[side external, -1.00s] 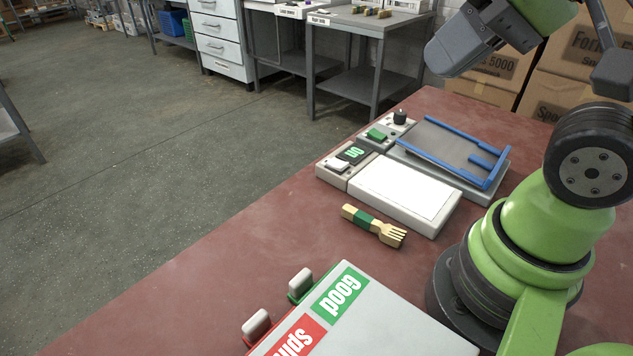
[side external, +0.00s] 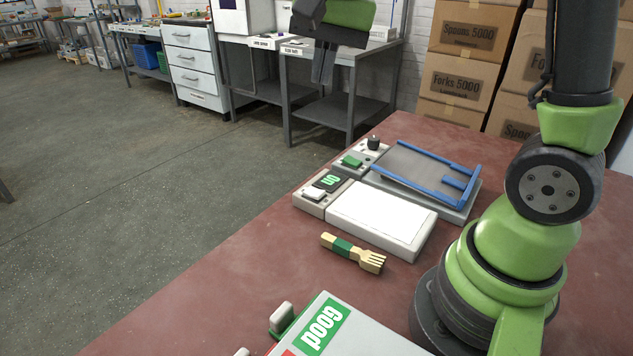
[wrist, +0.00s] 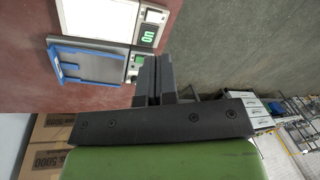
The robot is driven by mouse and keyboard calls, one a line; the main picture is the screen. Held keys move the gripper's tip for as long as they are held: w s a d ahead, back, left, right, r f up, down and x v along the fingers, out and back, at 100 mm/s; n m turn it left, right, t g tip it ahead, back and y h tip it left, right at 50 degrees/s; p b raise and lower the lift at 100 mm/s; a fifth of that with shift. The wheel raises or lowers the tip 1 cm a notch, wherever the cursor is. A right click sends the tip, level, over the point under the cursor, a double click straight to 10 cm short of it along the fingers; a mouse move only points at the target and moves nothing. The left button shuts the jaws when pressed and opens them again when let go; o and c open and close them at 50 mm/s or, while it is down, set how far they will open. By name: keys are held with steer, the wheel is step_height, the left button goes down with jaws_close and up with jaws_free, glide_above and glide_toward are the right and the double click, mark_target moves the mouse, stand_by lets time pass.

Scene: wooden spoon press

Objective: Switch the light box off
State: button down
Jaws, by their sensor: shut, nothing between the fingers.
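The light box (side external: 380,219) lies on the red table with its white panel bright. Its small display (side external: 330,181) reads ON in green, and a white button (side external: 314,194) sits beside the display. In the wrist view the light box (wrist: 100,18), its lit display (wrist: 148,37) and its white button (wrist: 155,16) show at the upper left. My gripper (side external: 322,78) is shut and empty, fingers pointing down in the side view, raised well clear of the light box. In the wrist view my gripper's fingers (wrist: 155,65) appear close to the green button on the neighbouring unit.
A unit with a blue-edged tray (side external: 422,172), a green button (side external: 351,161) and a black knob (side external: 374,143) adjoins the light box. A wooden fork (side external: 353,252) with a green band lies in front. A box labelled Good (side external: 323,325) stands nearer.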

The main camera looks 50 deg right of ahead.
mark_target(318, 192)
steer(key=w+d+f+m+g, duration=0.3)
steer(key=w+d+f+m, duration=0.2)
steer(key=f, duration=0.5)
steer(key=shift+w+d+f+m+g, duration=0.3)
steer(key=shift+w+d+f+m, duration=0.15)
steer(key=shift+w, duration=0.55)
steer(key=f, duration=0.4)
steer(key=s+f, duration=0.1)
steer(key=f, duration=0.8)
steer(key=shift+s+f, duration=0.35)
steer(key=shift+f, duration=0.05)
